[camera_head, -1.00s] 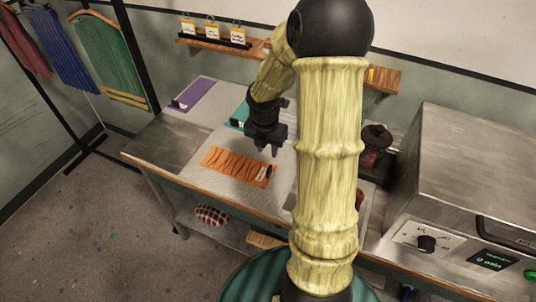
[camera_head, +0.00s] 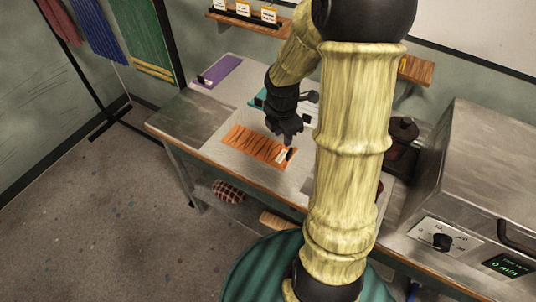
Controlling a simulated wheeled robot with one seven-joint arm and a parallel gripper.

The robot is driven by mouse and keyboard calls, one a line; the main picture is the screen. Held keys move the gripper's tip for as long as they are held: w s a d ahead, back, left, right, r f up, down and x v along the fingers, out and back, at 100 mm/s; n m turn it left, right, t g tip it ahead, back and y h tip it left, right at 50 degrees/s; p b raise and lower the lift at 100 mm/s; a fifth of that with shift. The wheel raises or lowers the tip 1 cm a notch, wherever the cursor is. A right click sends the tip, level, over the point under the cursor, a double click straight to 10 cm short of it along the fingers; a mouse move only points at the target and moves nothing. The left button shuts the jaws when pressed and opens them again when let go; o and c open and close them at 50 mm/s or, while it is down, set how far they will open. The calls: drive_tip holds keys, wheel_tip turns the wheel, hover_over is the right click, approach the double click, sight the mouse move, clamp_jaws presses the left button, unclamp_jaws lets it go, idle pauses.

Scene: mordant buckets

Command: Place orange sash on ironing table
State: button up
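The orange sash (camera_head: 254,144) lies flat on a pale pad on the metal-topped table (camera_head: 187,121). It has dark wavy stripes, and a white tag and small dark piece at its right end. My gripper (camera_head: 287,139) points down just above that right end in the picture. It is dark and small, so I cannot tell whether its fingers are apart or touch the sash. No separate ironing table is clearly identifiable. My arm hides part of the table's right side.
A purple sash (camera_head: 219,71) and a partly hidden teal sash (camera_head: 259,98) lie farther back. A steel machine (camera_head: 480,170) with a knob stands at the right, near a dark pot (camera_head: 403,131). A checked bundle (camera_head: 228,192) sits on the lower shelf.

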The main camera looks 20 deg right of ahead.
drive_tip(key=s+a+r+m, duration=0.2)
drive_tip(key=s+a+m, duration=0.2)
drive_tip(key=m, duration=0.6)
drive_tip(key=s+a+r+m+t+y, duration=0.1)
drive_tip(key=s+a+m, duration=0.4)
drive_tip(key=m, duration=0.5)
drive_tip(key=shift+s+r+m+t, duration=0.3)
drive_tip(key=shift+r, duration=0.2)
drive_tip(key=shift+w+a, duration=0.1)
